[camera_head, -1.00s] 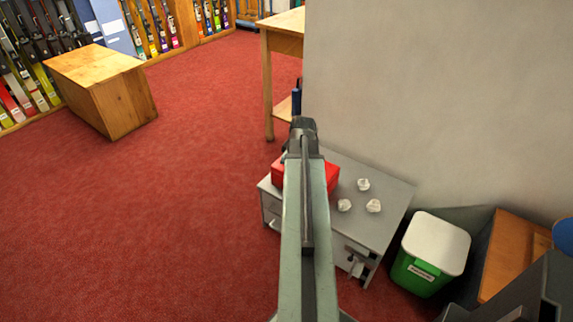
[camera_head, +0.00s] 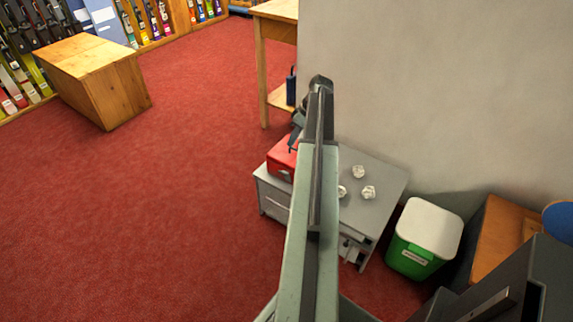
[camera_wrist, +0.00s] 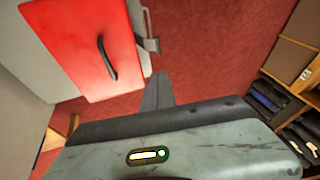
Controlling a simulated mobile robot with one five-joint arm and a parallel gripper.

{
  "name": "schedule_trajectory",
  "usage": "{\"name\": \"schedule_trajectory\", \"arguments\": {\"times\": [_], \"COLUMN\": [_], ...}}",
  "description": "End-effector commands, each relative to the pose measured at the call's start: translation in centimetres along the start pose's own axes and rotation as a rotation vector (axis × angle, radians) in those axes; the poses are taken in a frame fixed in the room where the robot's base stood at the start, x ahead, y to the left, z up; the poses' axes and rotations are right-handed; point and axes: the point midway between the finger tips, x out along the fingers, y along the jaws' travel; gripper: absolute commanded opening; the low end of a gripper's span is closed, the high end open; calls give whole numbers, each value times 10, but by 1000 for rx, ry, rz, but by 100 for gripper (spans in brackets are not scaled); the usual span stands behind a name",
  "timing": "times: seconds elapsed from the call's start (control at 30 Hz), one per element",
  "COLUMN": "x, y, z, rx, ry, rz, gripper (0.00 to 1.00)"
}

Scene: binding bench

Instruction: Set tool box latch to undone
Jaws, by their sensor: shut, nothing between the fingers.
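The red tool box (camera_head: 282,158) sits on the left part of a low grey cabinet, partly hidden behind my arm. In the wrist view the tool box (camera_wrist: 82,45) fills the upper left, with a black handle (camera_wrist: 107,58) on its lid. A small grey metal fitting (camera_wrist: 150,44) shows at the box's right edge; it may be the latch, but I cannot tell its state. My gripper (camera_head: 295,140) is by the box in the head view. In the wrist view my gripper (camera_wrist: 157,90) is shut and empty, pointing just below that fitting, apparently apart from it.
The grey cabinet (camera_head: 382,188) has several white crumpled pieces (camera_head: 359,172) on top. A green bin with a white lid (camera_head: 425,240) stands to its right. A wall rises behind. A wooden table (camera_head: 263,60) and a wooden block (camera_head: 95,75) stand beyond. The red floor at left is clear.

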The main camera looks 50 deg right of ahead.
Motion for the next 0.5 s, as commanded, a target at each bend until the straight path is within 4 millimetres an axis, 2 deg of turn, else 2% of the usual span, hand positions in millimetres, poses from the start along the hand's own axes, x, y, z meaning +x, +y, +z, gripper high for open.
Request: {"name": "schedule_trajectory", "arguments": {"times": [0.03, 0.07, 0.17, 0.5], "x": [-7, -10, -14, -12], "y": [15, 18, 20, 20], "z": [4, 8, 19, 20], "rx": [16, 23, 38, 38], "ry": [9, 11, 15, 14], "rz": [3, 6, 12, 14], "gripper": [0, 0, 0, 0]}}
